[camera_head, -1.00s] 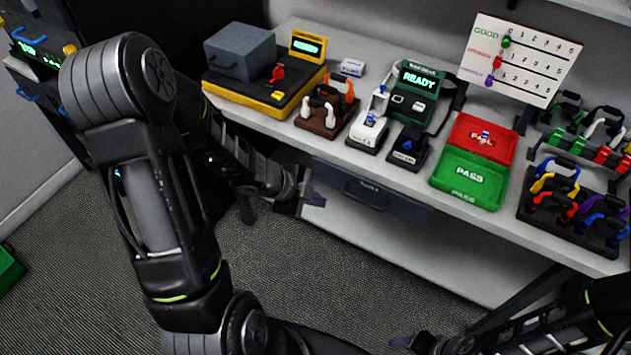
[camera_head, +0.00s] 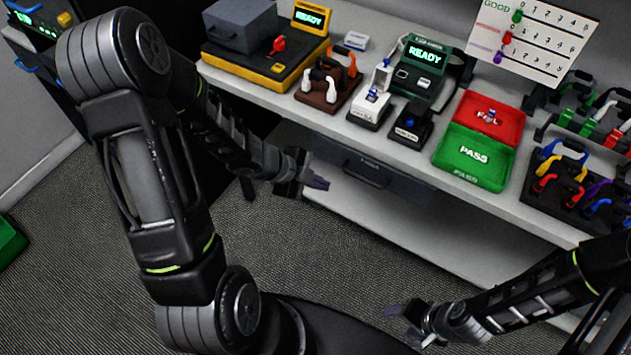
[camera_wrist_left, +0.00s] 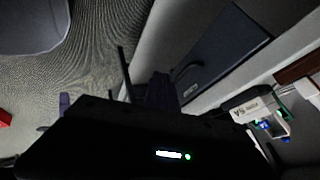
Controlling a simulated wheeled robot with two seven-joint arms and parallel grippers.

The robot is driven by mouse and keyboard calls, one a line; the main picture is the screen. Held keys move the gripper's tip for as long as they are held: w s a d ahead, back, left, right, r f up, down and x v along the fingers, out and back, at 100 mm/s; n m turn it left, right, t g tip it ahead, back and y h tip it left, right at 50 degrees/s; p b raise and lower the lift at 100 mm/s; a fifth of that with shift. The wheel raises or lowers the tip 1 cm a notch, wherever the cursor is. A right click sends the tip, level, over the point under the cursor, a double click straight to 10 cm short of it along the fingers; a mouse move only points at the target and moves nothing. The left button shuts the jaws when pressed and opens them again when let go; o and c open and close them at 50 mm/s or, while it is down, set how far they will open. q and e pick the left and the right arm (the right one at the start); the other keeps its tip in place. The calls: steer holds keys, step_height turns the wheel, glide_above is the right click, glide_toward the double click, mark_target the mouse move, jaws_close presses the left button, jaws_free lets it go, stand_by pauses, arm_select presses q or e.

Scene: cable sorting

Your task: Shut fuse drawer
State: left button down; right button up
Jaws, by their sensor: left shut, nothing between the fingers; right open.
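The fuse drawer (camera_head: 372,173) is a dark grey front with a bar handle and a small label, under the front edge of the white bench. No drawer interior shows, and I cannot tell whether it is fully flush. In the left wrist view its front (camera_wrist_left: 222,52) and handle lie beyond the gripper. My left gripper (camera_head: 318,183) is shut and empty, in front of the drawer's left end; contact cannot be made out. My right gripper (camera_head: 402,318) is open and empty, low over the floor, well away from the drawer.
The white bench (camera_head: 405,155) carries a yellow-based tester (camera_head: 262,80), a dark READY unit (camera_head: 424,62), a red tray (camera_head: 490,112), a green PASS tray (camera_head: 472,157) and cable racks at the right. Carpet floor in front of the bench is clear.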

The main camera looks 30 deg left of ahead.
arm_select(q)
steer(key=w+d+f, duration=0.3)
steer(key=w+f, duration=0.1)
steer(key=w, duration=0.2)
steer(key=shift+w, duration=0.4)
arm_select(e)
steer(key=shift+f, duration=0.1)
